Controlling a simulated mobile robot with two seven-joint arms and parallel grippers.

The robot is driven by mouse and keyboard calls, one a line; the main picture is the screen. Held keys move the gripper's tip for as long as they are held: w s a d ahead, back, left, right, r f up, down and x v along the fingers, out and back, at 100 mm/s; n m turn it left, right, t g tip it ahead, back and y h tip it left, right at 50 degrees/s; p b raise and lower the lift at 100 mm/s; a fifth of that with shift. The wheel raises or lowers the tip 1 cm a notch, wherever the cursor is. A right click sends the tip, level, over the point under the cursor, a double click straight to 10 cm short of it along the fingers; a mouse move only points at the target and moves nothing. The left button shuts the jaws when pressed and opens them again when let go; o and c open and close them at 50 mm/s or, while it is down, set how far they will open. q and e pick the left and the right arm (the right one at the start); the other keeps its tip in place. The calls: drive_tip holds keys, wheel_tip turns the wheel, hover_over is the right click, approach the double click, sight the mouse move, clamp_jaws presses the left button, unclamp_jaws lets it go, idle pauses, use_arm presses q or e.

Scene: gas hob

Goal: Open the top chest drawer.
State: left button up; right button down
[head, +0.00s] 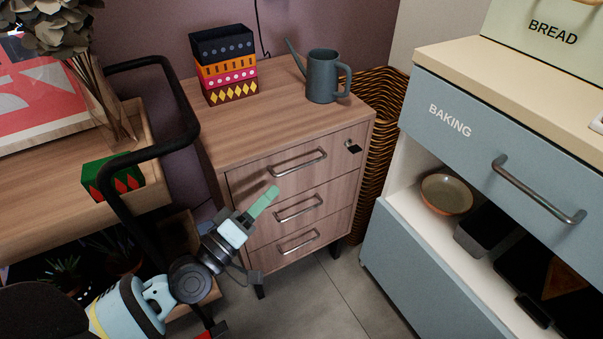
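A wooden chest (235,136) with three drawers stands in the middle of the view. Its top drawer (276,179) looks closed and has a grey bar handle (298,163), with a small dark lock at the right. My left gripper (262,201) is in front of the chest's left side, below and left of the top handle, and apart from it as far as I can see. A pale green finger points up toward the drawers. The finger gap is hidden by the angle, so I cannot tell if it is open. My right gripper is out of view.
Stacked patterned boxes (225,64) and a grey watering can (322,76) stand on the chest. A black-railed wooden trolley (60,190) is at the left. A blue counter unit (480,130) and a wicker basket (380,120) are at the right. Grey floor (335,290) is clear in front.

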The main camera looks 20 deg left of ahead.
use_arm(q)
drive_tip(key=x, duration=0.7)
drive_tip(key=shift+w+r, duration=0.15)
drive_tip(key=shift+w, duration=0.15)
drive_tip(key=shift+d, duration=0.15)
clamp_jaws()
